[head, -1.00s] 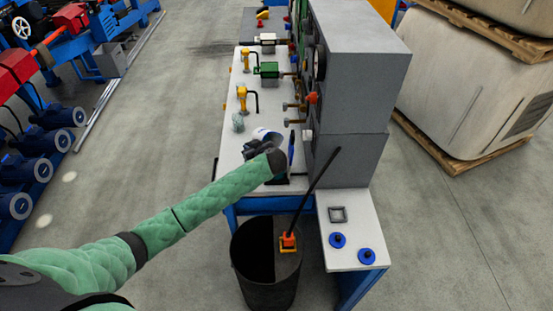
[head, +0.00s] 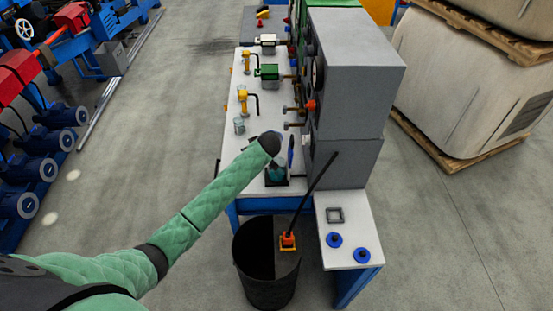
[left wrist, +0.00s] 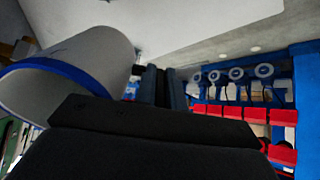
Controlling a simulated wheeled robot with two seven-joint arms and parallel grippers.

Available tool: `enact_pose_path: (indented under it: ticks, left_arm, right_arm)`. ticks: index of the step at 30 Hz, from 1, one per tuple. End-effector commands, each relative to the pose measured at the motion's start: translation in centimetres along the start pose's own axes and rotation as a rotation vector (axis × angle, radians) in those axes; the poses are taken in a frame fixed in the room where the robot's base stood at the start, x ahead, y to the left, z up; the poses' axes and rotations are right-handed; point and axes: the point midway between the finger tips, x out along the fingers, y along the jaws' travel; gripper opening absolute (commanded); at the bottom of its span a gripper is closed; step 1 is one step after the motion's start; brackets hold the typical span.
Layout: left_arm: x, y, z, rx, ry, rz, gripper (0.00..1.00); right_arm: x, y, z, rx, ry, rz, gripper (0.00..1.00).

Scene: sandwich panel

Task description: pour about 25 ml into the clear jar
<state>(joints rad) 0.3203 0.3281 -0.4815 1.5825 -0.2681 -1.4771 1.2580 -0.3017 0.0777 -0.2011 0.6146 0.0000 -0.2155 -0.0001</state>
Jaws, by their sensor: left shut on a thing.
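My left gripper (left wrist: 163,88) is shut on a white cup with a blue rim (left wrist: 75,68), which lies tilted beside the fingers in the left wrist view. The hold itself is partly hidden by the dark gripper body. In the head view my left wrist is over the near end of the bench and hides the gripper and cup. Just below it, a small greenish see-through vessel (head: 277,173) shows on a dark base. A small clear jar (head: 239,125) stands farther back near the bench's left edge. Liquid cannot be made out. My right gripper is not in view.
The white bench (head: 233,178) carries yellow taps (head: 243,95) and a green-topped device (head: 267,73). A tall grey cabinet (head: 352,95) borders it on the right. A black bin (head: 262,285) stands in front, beside a low side shelf (head: 352,258).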

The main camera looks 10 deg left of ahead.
Motion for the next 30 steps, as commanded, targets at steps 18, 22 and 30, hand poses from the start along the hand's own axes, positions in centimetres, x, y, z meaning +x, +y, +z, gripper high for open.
enact_pose_path:
  ticks: [18,22,30]
  left_arm:
    - [4.9,0.1,1.6,0.003,-0.462,-0.004,0.0]
    - [6.2,0.1,2.4,0.005,-0.512,-0.005,0.0]
    - [7.4,0.2,2.8,0.006,-0.645,-0.005,0.0]
  right_arm:
    - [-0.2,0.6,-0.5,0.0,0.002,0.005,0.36]
    - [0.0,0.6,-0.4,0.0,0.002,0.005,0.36]
    - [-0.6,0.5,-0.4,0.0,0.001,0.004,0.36]
